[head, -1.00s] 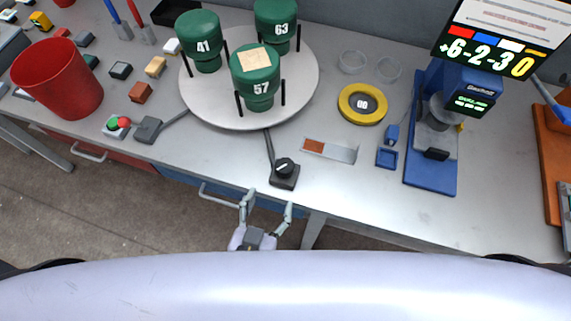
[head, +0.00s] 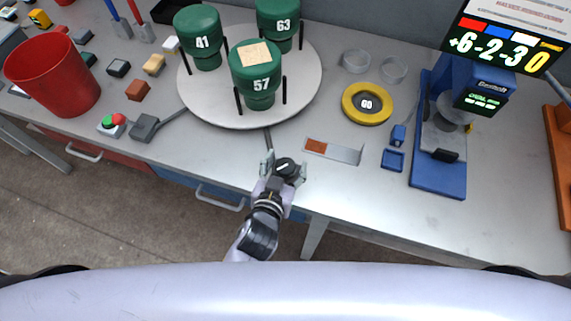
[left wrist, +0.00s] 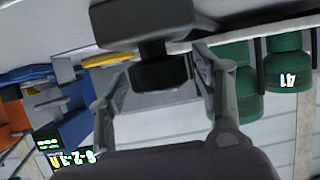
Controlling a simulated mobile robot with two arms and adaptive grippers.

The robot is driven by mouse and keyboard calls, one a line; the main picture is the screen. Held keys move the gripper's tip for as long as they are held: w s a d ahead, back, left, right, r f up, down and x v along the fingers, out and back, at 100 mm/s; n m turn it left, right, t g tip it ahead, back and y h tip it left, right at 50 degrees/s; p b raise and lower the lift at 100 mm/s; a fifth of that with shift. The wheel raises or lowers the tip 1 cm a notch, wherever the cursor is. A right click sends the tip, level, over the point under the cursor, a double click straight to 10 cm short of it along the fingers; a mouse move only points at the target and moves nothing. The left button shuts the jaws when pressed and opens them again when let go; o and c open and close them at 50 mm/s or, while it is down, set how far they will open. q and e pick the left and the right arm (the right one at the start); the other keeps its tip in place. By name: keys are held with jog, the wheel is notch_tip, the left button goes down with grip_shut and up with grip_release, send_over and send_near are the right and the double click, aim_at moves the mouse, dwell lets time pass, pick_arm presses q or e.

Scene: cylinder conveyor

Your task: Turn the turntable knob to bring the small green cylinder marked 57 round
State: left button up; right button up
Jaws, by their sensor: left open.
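The green cylinder marked 57 (head: 258,86) stands upright at the front of the round white turntable (head: 205,108), with a tan patch on its top. Green cylinders marked 41 (head: 203,43) and 63 (head: 283,27) stand behind it on the turntable. The black knob (head: 287,167) with a white pointer line sits at the table's front edge. My left gripper (head: 283,172) is open, its fingers on either side of the knob. In the left wrist view the dark knob (left wrist: 158,75) lies between the spread fingers; contact cannot be told. My right gripper is not in view.
A yellow ring marked 60 (head: 367,104) and a blue press-like device (head: 437,175) stand to the right. A small tray with a brown patch (head: 333,151) lies right of the knob. A red bin (head: 52,77) and small blocks are at left.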

pick_arm(q)
jog(key=shift+c, duration=0.6)
jog(key=c, duration=1)
jog(key=r+m+h+p, duration=0.1)
jog(key=p, duration=0.2)
jog(key=shift+f+h, duration=0.3)
jog(key=shift+f, duration=0.1)
jog(key=shift+r+m+g+h+p, duration=0.1)
jog(key=shift+m+g+h+p, duration=0.3)
jog(key=shift+m+h+p, duration=0.3)
jog(key=shift+d, duration=0.1)
